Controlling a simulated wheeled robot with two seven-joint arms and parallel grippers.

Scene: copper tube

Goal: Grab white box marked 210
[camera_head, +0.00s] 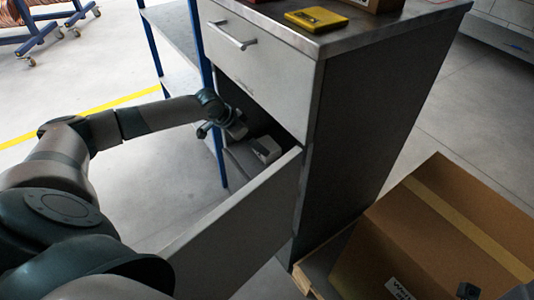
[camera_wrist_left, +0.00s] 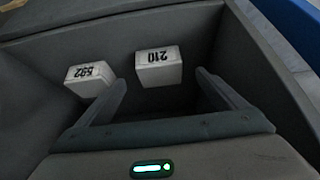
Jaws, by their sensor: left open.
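The white box marked 210 (camera_wrist_left: 159,70) lies in the open drawer (camera_head: 240,215), its label upside down in the left wrist view. A second white box (camera_wrist_left: 90,78), with a label that seems to read 592, lies to its left. My left gripper (camera_wrist_left: 161,80) is open and empty, its fingers pointing into the drawer, one on each side of the 210 box in the picture. No contact shows. In the head view my left gripper (camera_head: 236,128) is over the drawer near a white box (camera_head: 265,149); its number is unreadable there. Only a dark piece, apparently my right gripper (camera_head: 468,290), shows at the bottom right.
The closed upper drawer (camera_head: 255,65) is just above my left gripper. The open drawer's front panel stands on the near side. A blue-framed shelf (camera_head: 175,45) is close on the left. A yellow object (camera_head: 316,19) lies on the cabinet top. A large cardboard box (camera_head: 440,235) stands at right.

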